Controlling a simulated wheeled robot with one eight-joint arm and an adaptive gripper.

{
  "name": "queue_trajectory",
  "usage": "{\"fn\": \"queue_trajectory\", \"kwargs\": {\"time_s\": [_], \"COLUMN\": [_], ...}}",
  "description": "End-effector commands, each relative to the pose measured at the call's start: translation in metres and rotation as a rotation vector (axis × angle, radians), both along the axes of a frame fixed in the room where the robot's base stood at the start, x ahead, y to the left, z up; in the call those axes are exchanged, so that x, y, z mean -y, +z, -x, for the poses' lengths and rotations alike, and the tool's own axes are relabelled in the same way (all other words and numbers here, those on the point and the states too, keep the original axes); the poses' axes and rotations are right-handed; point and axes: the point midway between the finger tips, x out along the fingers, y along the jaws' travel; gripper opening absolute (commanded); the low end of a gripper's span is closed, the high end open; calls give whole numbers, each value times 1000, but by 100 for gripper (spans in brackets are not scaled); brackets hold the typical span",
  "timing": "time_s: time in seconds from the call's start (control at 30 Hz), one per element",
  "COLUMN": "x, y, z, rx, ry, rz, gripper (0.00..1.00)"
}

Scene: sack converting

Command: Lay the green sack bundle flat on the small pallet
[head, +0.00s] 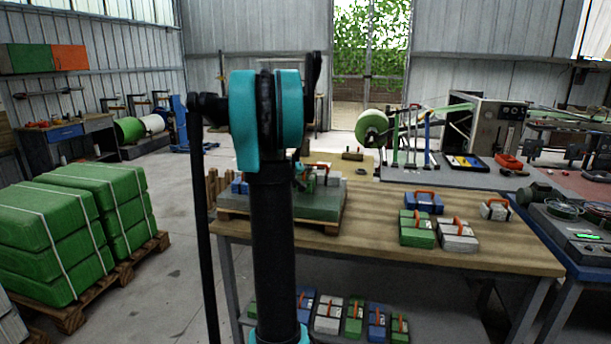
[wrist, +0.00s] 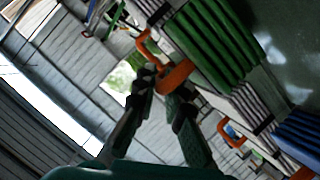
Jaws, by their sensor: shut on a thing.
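In the wrist view, the green sack bundle (wrist: 213,45) is close up, ridged, with an orange handle (wrist: 177,76). My gripper (wrist: 160,90) is shut on that handle. In the head view, my arm covers much of the gripper and the held bundle, so how flat the bundle lies is hard to tell. The small pallet (head: 232,214) is wooden and stands on the left end of the table, bearing a grey-green slab (head: 318,207). Blue and pale bundles sit on the slab, partly behind my arm. Whether the green bundle touches the slab cannot be told.
On the wooden table (head: 500,257) stand another green bundle (head: 417,229), a blue bundle (head: 424,202) and pale bundles (head: 458,236). More bundles lie on the shelf below. A large pallet of green sacks (head: 50,235) is at left. The table between pallet and bundles is clear.

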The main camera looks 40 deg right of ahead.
Motion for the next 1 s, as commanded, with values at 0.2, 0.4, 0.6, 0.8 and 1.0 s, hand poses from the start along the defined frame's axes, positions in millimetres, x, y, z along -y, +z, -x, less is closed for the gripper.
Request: {"fn": "queue_trajectory", "kwargs": {"time_s": [0.2, 0.4, 0.6, 0.8, 1.0], "x": [0, 0, 0, 0, 0], "y": [-17, -17, -20, -20, -19], "z": [0, 0, 0, 0, 0], "rx": [0, 0, 0, 0, 0], "ry": [0, 0, 0, 0, 0], "rz": [0, 0, 0, 0, 0], "gripper": [0, 0, 19, 31, 31]}}
